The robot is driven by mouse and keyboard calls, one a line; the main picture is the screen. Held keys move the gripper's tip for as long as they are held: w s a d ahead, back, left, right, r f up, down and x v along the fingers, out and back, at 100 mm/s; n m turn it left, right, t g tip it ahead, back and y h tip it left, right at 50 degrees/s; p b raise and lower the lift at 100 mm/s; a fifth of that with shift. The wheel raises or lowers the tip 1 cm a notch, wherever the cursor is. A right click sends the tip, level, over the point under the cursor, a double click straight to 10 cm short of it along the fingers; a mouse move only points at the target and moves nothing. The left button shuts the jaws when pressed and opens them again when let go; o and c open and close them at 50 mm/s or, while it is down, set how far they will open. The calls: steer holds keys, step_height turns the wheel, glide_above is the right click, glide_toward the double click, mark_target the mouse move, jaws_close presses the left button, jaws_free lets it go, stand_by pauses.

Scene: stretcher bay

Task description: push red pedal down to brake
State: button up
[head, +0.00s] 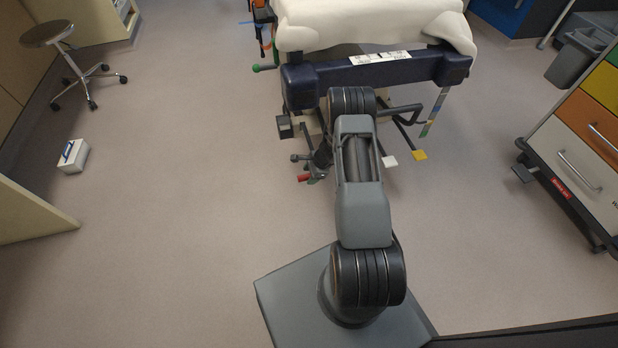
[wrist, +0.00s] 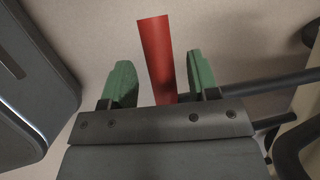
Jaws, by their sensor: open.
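The red pedal (head: 304,178) shows low at the foot end of the stretcher in the head view, just left of my gripper, which my own arm partly hides. In the wrist view the red pedal (wrist: 155,50) is a long flat bar between the two green fingers of my gripper (wrist: 161,75). The fingers are open, with a visible gap on each side of the pedal. The pedal's near end is hidden behind the gripper body. I cannot tell how far the gripper is above the pedal or whether they touch.
A white pedal (head: 390,161) and a yellow pedal (head: 420,155) stick out right of my arm. The stretcher's dark blue end bar (head: 420,68) is above. A drawer cart (head: 580,150) stands at right, a stool (head: 47,34) at far left.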

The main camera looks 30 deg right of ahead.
steer(key=shift+w+a+f, duration=0.15)
steer(key=shift+a+f, duration=0.05)
steer(key=shift+f, duration=0.3)
steer(key=shift+c, duration=0.2)
jaws_close()
